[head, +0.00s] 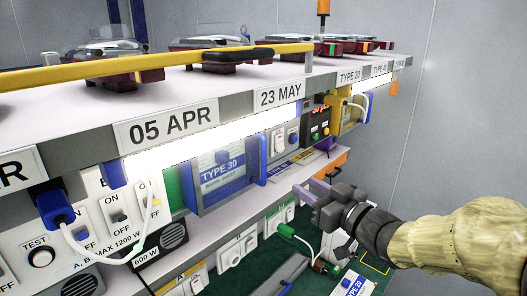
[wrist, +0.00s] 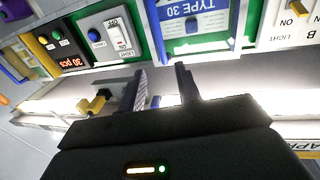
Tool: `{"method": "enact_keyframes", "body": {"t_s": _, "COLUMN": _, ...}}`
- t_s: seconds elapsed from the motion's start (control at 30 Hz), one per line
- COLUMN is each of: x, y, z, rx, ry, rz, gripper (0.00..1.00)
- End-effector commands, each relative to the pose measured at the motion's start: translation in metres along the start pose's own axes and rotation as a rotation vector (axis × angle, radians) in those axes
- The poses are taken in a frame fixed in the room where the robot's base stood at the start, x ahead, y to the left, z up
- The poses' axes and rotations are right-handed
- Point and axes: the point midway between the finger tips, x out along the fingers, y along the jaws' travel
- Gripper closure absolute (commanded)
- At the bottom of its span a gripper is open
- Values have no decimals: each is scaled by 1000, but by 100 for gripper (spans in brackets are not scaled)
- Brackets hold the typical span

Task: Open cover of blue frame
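The blue frame (head: 193,188) stands upright on the wall panel under the shelf, left of centre in the head view. A see-through bluish panel with a TYPE 30 label (head: 223,168) shows within it. The frame shows upside down at the top of the wrist view (wrist: 205,47). I cannot tell clearly where the cover's edge lies. My gripper (head: 306,191) is to the right of the frame, apart from it, with its fingers toward the panel. In the wrist view its two dark fingers (wrist: 162,82) are apart with nothing held between them.
The shelf (head: 160,93) with red lamps and a yellow rail (head: 130,68) overhangs the panel. Right of the frame are a light switch (head: 285,139), a red display (head: 320,112) and a yellow frame (head: 350,113). A white cable (head: 110,258) hangs at left. A green work surface lies below.

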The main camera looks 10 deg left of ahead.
Motion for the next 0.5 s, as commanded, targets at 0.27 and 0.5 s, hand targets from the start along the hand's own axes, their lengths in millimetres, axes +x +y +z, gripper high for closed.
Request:
{"method": "enact_keyframes", "body": {"t_s": 0.27, "x": 0, "y": 0, "z": 1, "rx": 0, "ry": 0, "rz": 1, "gripper": 67}}
{"method": "enact_keyframes", "body": {"t_s": 0.5, "x": 17, "y": 0, "z": 0, "rx": 1, "ry": 0, "rz": -1, "gripper": 67}}
